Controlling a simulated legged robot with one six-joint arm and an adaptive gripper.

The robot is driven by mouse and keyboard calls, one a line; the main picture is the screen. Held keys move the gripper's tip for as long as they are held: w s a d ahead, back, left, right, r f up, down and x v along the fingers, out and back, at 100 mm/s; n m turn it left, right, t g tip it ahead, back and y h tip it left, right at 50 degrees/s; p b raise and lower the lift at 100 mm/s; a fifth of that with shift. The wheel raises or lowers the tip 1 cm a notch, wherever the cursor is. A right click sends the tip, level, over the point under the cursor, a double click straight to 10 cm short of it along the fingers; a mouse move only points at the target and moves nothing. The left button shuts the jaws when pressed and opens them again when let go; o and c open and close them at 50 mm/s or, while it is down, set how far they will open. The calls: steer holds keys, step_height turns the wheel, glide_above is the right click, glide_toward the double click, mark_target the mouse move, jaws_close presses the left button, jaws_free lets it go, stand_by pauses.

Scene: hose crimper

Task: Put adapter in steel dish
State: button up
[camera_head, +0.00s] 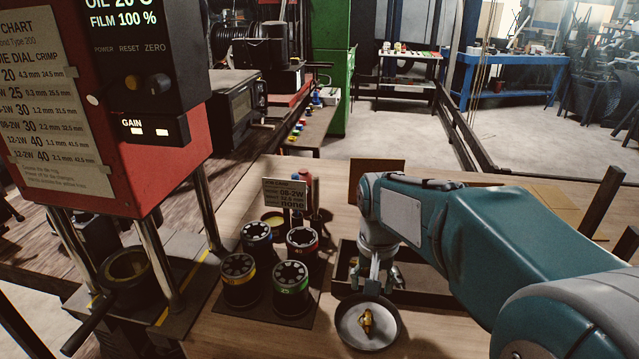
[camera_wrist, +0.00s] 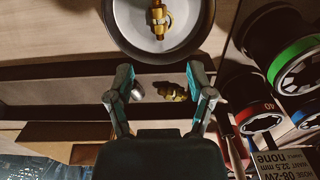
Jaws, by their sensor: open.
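The steel dish (camera_head: 347,336) is a round, shallow, grey bowl on the wooden table, and its rim shows at the top of the wrist view (camera_wrist: 122,34). A brass adapter (camera_head: 366,321) lies inside the dish, and it also shows in the wrist view (camera_wrist: 158,19). My gripper (camera_head: 384,284) is just behind the dish, over the tray, pointing down. In the wrist view my gripper (camera_wrist: 160,72) has its fingers spread with nothing held between them. The adapter touches neither finger.
A shallow tray (camera_head: 342,290) behind the dish holds another brass fitting (camera_wrist: 172,92) and a small silver piece (camera_wrist: 137,91). Several die cylinders (camera_head: 292,285) stand left of the dish near a sign (camera_head: 284,193). The red crimper (camera_head: 130,150) stands at far left.

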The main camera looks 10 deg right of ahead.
steer(key=s+r+n+t, duration=0.1)
steer(key=s+r+t, duration=0.1)
steer(key=s, duration=0.5)
steer(key=s+r+n+t, duration=0.2)
steer(key=s+t, duration=0.1)
steer(key=s, duration=0.5)
steer(key=shift+s+a+r+n+t, duration=0.3)
steer(key=shift+r, duration=0.05)
